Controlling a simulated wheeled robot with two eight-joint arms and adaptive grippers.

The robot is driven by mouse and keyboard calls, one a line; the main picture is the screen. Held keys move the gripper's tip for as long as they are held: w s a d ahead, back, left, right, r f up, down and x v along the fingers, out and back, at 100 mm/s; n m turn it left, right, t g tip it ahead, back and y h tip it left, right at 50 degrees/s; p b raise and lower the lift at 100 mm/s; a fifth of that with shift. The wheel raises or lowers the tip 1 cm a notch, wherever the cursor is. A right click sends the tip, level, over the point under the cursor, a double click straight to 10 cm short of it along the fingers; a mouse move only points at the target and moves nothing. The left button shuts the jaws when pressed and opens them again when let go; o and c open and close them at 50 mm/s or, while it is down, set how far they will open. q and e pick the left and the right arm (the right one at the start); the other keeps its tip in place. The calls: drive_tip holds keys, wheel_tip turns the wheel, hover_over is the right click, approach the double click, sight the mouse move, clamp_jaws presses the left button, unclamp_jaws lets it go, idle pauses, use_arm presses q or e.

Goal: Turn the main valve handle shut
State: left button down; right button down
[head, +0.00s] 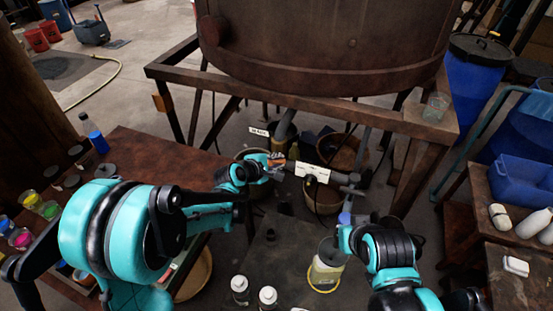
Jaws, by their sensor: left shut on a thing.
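Under the big rusty vat (330,45) there is pipework with a grey pipe (284,124) and a small white label (258,132) beside it. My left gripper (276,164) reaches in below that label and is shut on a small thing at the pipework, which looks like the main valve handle. Its fingers hide most of the handle, so its angle cannot be read. A second white label (312,171) stands just to the right, over a horizontal pipe (345,179). My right gripper (345,222) is low at the right, partly hidden by its own wrist; its fingers are unclear.
A rusty frame (300,98) surrounds the vat. Buckets (328,198) stand under the pipes. A jar of yellowish liquid (325,272) and two white bottles (240,287) stand at the front. Blue barrels (472,75) and a side table (505,280) are at right.

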use_arm(q)
drive_tip(key=shift+d+f+m+t+y, duration=0.1)
drive_tip(key=shift+f+m+t+y, duration=0.15)
drive_tip(key=shift+m+y, duration=0.35)
drive_tip(key=shift+f+m+t+y, duration=0.15)
drive_tip(key=shift+f+m+y, duration=0.1)
drive_tip(key=shift+m+y, duration=0.35)
drive_tip(key=c, duration=1.5)
unclamp_jaws()
drive_tip(key=shift+o, duration=0.2)
drive_tip(key=shift+s, duration=0.1)
drive_tip(key=v, duration=1.2)
drive_tip(key=shift+d, duration=0.15)
drive_tip(key=s+a+m+g+y, duration=0.3)
drive_tip(key=s+a+m+y, duration=0.1)
drive_tip(key=s+a+m, duration=0.9)
drive_tip(key=s+a+f, duration=0.1)
drive_tip(key=s+a, duration=0.2)
drive_tip(key=s, duration=0.3)
drive_tip(key=shift+a+y, duration=0.25)
drive_tip(key=shift+y, duration=0.05)
